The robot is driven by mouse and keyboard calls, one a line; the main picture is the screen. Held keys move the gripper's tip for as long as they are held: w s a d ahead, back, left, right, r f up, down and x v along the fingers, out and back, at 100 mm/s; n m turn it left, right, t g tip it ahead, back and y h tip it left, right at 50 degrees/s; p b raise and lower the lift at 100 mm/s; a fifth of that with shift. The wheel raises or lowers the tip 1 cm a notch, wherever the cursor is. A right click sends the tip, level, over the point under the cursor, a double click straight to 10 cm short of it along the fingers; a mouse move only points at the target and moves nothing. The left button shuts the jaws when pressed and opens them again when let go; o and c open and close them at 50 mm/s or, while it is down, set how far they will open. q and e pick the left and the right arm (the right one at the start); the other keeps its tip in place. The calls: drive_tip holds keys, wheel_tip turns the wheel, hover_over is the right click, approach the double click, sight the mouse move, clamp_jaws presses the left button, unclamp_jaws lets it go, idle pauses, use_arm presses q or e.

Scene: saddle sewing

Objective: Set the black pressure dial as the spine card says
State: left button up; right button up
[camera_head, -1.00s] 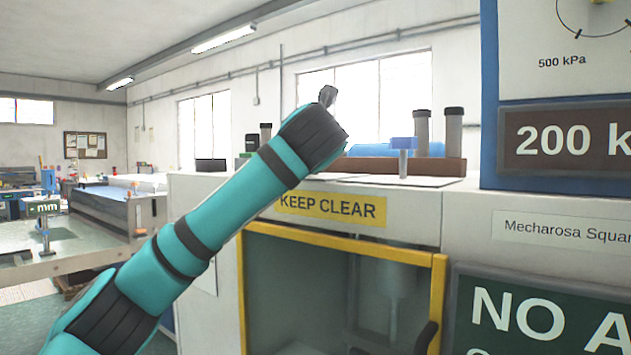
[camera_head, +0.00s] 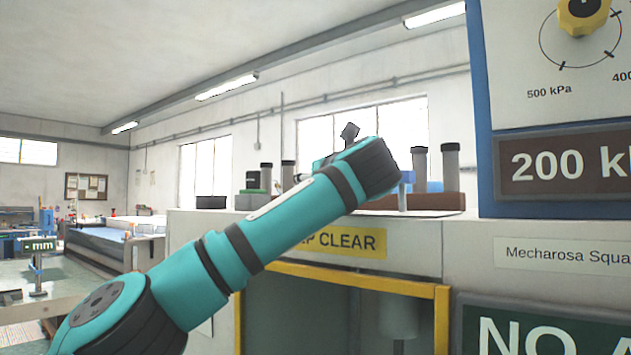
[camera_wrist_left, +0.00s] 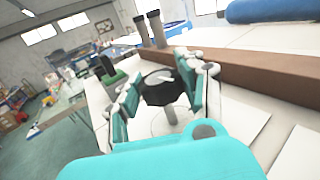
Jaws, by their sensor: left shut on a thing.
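In the left wrist view, my left gripper (camera_wrist_left: 164,92) is shut on a round black dial (camera_wrist_left: 158,82), with a finger on each side. A short grey post (camera_wrist_left: 171,115) shows below the dial, above a pale sheet. In the head view my left arm reaches over the cabinet top; its wrist hides the fingers and the dial there. A dark sign (camera_head: 560,165) reads "200 k" and is cut off by the picture's edge. I cannot make out a readable spine card. My right gripper is out of view.
A yellow knob (camera_head: 584,14) sits on the blue-framed panel at the top right, with kPa marks around it. Beside the dial are a long brown block (camera_wrist_left: 255,75) and two grey cylinders (camera_wrist_left: 148,30).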

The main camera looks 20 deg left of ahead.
use_arm(q)
drive_tip(key=shift+f, duration=0.1)
drive_tip(key=o, duration=1.2)
drive_tip(key=shift+w, duration=0.1)
drive_tip(key=v, duration=1.2)
